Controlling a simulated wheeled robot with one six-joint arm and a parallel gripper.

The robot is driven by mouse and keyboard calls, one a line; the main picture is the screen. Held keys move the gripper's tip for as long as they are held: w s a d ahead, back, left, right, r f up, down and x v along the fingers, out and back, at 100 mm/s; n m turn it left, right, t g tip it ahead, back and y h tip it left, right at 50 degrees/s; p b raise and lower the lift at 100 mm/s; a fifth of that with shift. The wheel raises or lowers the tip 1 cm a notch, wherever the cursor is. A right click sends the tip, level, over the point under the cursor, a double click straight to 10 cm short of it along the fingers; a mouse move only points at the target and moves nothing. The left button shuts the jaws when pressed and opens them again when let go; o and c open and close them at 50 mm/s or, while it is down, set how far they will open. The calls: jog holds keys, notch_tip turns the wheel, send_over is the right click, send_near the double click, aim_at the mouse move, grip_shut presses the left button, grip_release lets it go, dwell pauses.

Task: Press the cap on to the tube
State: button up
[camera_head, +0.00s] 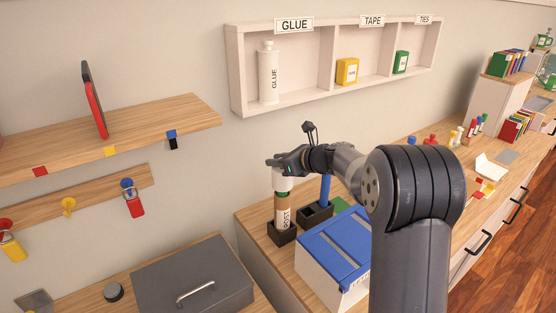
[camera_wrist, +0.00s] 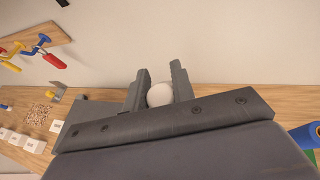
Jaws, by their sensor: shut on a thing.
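A brown tube (camera_head: 283,215) with a white "POST" label stands upright in a dark square holder (camera_head: 284,239) on the wooden counter. A white round cap (camera_head: 283,183) sits at the tube's top end, in line with it. I cannot tell how deep it sits. My gripper (camera_head: 281,167) is at the cap, above the tube, with the jaws shut on it. In the wrist view the cap (camera_wrist: 160,95) shows between the two fingers (camera_wrist: 158,88). The tube is hidden there.
A second dark holder (camera_head: 314,218) with an upright blue tube (camera_head: 325,190) stands just right. A white box with a blue lid (camera_head: 335,247) is in front. A labelled wall shelf (camera_head: 294,107) hangs above. A grey case (camera_head: 193,279) lies at lower left.

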aim_at(278, 171)
jog(key=shift+f+b, duration=1.85)
jog(key=shift+f, duration=0.6)
jog(key=o, duration=1)
jog(key=shift+o, duration=0.2)
jog(key=b+v, duration=0.1)
jog(key=v, duration=0.9)
jog(key=shift+s+d+b, duration=0.25)
jog(key=shift+b, duration=0.1)
jog(key=shift+r, duration=0.1)
jog(key=p+x, duration=0.2)
jog(key=x, duration=0.9)
jog(key=shift+r, duration=0.1)
jog(key=shift+d+r, duration=0.1)
jog(key=shift+r, duration=0.35)
